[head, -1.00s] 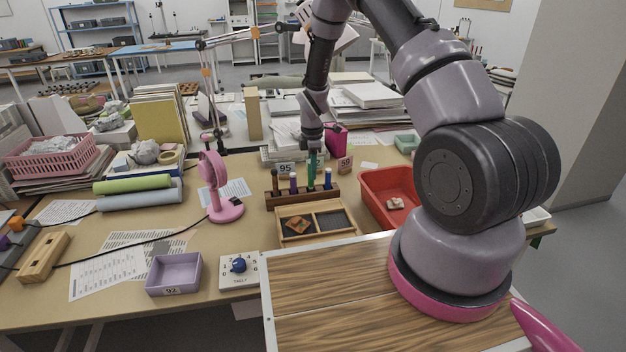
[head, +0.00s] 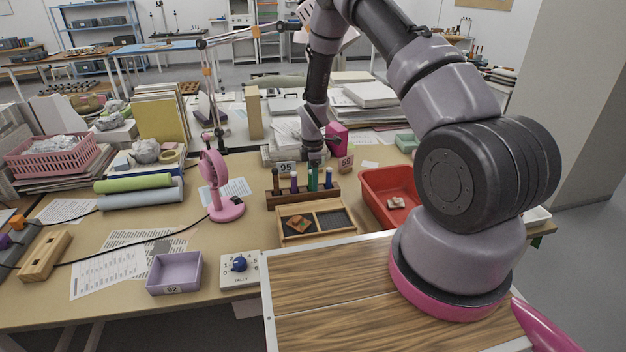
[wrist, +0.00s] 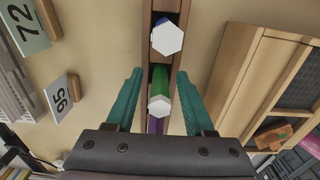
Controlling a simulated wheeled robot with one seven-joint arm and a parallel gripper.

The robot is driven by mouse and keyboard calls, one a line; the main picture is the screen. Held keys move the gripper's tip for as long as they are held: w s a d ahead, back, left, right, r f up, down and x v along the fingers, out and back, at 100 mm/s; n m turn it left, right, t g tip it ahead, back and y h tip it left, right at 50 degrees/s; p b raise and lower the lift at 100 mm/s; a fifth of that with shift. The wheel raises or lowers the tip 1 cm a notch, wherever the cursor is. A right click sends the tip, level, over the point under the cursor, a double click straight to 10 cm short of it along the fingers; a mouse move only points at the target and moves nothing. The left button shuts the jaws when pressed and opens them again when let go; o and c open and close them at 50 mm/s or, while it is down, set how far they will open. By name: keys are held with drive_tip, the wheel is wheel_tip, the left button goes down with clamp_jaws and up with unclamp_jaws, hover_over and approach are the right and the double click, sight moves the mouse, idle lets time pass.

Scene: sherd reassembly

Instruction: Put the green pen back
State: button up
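The green pen (head: 314,181) stands upright in the wooden pen rack (head: 325,198), between the purple pen (head: 294,183) and the blue pen (head: 328,179). A dark brown pen (head: 276,180) stands at the rack's left end. In the wrist view my gripper (wrist: 159,75) is open, its teal fingers apart on either side of the green pen (wrist: 159,88), with gaps on both sides. The blue pen (wrist: 167,37) is just beyond, and the purple pen is partly hidden below the green one. In the head view my gripper (head: 313,160) is above the rack; its fingers are hard to make out.
A compartmented wooden tray (head: 317,236) with a sherd lies in front of the rack. A red bin (head: 366,205) is to the right, a pink fan (head: 228,213) to the left. Number cards 95 (head: 286,169) and 59 (head: 346,164) stand behind.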

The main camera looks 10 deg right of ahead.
drive_tip(key=shift+r, duration=0.1)
drive_tip(key=s+d+r+m+t, duration=0.1)
drive_tip(key=s+r+m, duration=0.2)
drive_tip(key=r, duration=1)
drive_tip(key=s+d+r+m+t+y, duration=0.1)
drive_tip(key=s+r+m, duration=0.25)
drive_tip(key=r, duration=0.95)
drive_tip(key=s+d+r+m+t, duration=0.1)
drive_tip(key=s+d+r+m, duration=0.2)
drive_tip(key=r, duration=1)
drive_tip(key=s+r+m+t, duration=0.1)
drive_tip(key=s+r+m, duration=0.2)
drive_tip(key=s, duration=0.4)
drive_tip(key=s+r+m+t, duration=0.1)
drive_tip(key=s+r+m, duration=0.3)
drive_tip(key=s+m, duration=0.1)
drive_tip(key=s+r+m+t+y, duration=0.1)
drive_tip(key=s+r+m+t, duration=0.1)
drive_tip(key=s, duration=0.6)
drive_tip(key=r+m, duration=0.1)
drive_tip(key=m, duration=0.1)
drive_tip(key=shift+s+d+r+m, duration=0.15)
drive_tip(key=shift+s+r+m, duration=0.15)
drive_tip(key=shift+m, duration=0.05)
